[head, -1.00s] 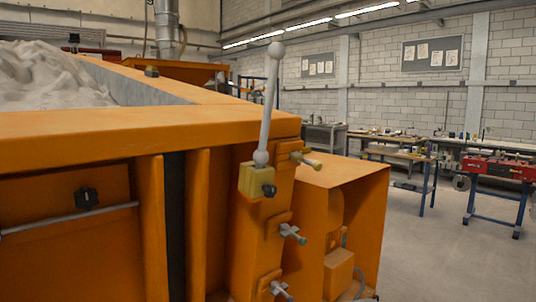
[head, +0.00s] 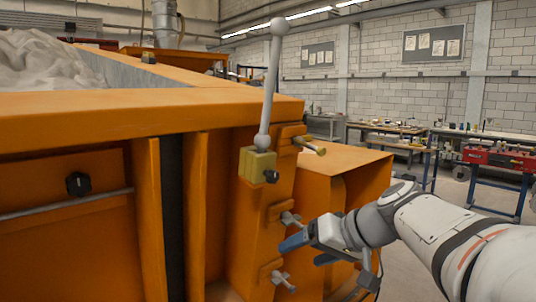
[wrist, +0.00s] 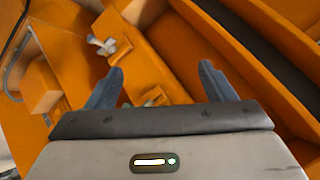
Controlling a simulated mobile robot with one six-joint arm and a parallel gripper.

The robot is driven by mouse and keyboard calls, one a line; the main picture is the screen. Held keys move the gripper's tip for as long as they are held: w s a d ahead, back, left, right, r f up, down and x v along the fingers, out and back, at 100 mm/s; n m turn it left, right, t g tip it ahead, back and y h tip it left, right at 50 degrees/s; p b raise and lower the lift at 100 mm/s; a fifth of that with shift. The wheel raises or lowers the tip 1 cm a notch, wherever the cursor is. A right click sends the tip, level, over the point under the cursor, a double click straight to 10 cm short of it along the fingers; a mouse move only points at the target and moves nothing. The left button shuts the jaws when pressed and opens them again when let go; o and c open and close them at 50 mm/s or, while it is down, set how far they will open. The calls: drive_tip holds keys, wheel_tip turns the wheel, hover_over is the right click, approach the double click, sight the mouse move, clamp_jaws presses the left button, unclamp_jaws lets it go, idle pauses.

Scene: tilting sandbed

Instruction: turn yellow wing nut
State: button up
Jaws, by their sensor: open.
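The yellow wing nut (head: 311,147) is the top one of three on the orange corner post of the sandbed, just below the rim. A grey wing nut (head: 289,218) is below it, and another grey one (head: 284,281) is lowest. My gripper (head: 304,250) is open and empty, low beside the post, nearest the middle nut and well below the yellow one. In the wrist view a pale wing nut (wrist: 103,45) shows near the left fingertip. Another nut (wrist: 153,97) shows partly between the blue fingers; I cannot tell its colour surely.
A grey ball-topped lever (head: 270,90) rises from a yellow block (head: 257,165) left of the yellow nut. The orange side box (head: 345,165) stands to the right of the post. Sand (head: 45,65) fills the bed.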

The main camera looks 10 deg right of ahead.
sight(321, 147)
drive_tip(key=w+d+r+n+t+y, duration=0.15)
drive_tip(key=w+d+r+t, duration=0.25)
drive_tip(key=r, duration=0.5)
drive_tip(key=w+d+r+n+t+y, duration=0.1)
drive_tip(key=w+d+r+t+y, duration=0.25)
drive_tip(key=r, duration=0.65)
drive_tip(key=shift+g+h, duration=0.25)
drive_tip(key=shift+h, duration=0.25)
drive_tip(key=x, duration=0.5)
drive_tip(key=p+x, duration=0.1)
drive_tip(key=x, duration=0.1)
drive_tip(key=shift+w+f, duration=0.3)
drive_tip(key=shift+c, duration=0.3)
drive_tip(key=shift+f, duration=0.1)
drive_tip(key=c, duration=0.9)
